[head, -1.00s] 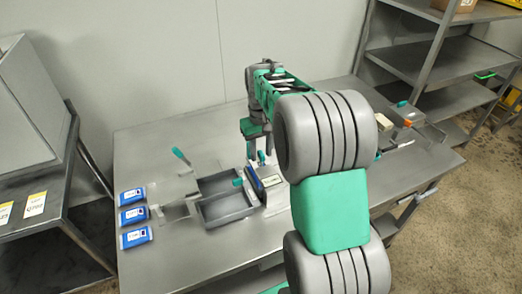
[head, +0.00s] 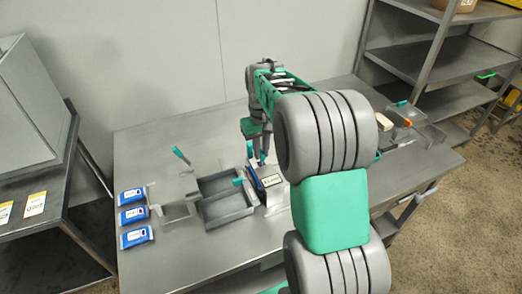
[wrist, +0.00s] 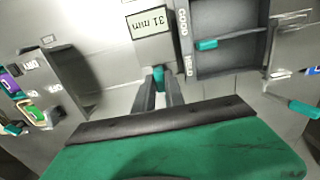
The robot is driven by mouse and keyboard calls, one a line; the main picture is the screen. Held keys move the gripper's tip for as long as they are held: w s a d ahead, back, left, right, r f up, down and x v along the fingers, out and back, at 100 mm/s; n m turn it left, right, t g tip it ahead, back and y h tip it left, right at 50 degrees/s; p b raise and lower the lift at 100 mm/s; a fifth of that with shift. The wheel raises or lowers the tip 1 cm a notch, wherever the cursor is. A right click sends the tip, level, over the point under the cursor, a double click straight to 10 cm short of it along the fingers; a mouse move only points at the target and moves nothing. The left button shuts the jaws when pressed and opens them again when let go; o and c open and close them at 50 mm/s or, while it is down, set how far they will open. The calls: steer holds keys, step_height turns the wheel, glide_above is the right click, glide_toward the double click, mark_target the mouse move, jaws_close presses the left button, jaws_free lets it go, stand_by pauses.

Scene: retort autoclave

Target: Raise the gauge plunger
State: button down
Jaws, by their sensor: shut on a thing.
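The gauge (wrist: 152,24) shows at the top of the wrist view, with a display reading "31 mm". In the head view the gauge (head: 271,181) stands on the table to the right of the grey tray, partly hidden by my arm. A teal plunger knob (wrist: 158,76) shows at the near end of the gauge. My gripper (wrist: 161,90) is shut on this knob, with one dark finger on each side. In the head view my gripper (head: 257,155) points down at the gauge; its grip is too small to see there.
Several blue packs (head: 132,215) lie at the table's left end. Small fixtures (head: 405,125) stand at the right end.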

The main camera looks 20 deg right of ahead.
stand_by(0.6)
step_height(320, 180, up, 2)
steer(key=shift+r+p, duration=0.1)
steer(key=shift+p, duration=0.65)
steer(key=shift+w, duration=0.1)
steer(key=c, duration=1.4)
jaws_free()
step_height(320, 180, up, 8)
steer(key=shift+f+b, duration=0.2)
steer(key=shift+b, duration=0.25)
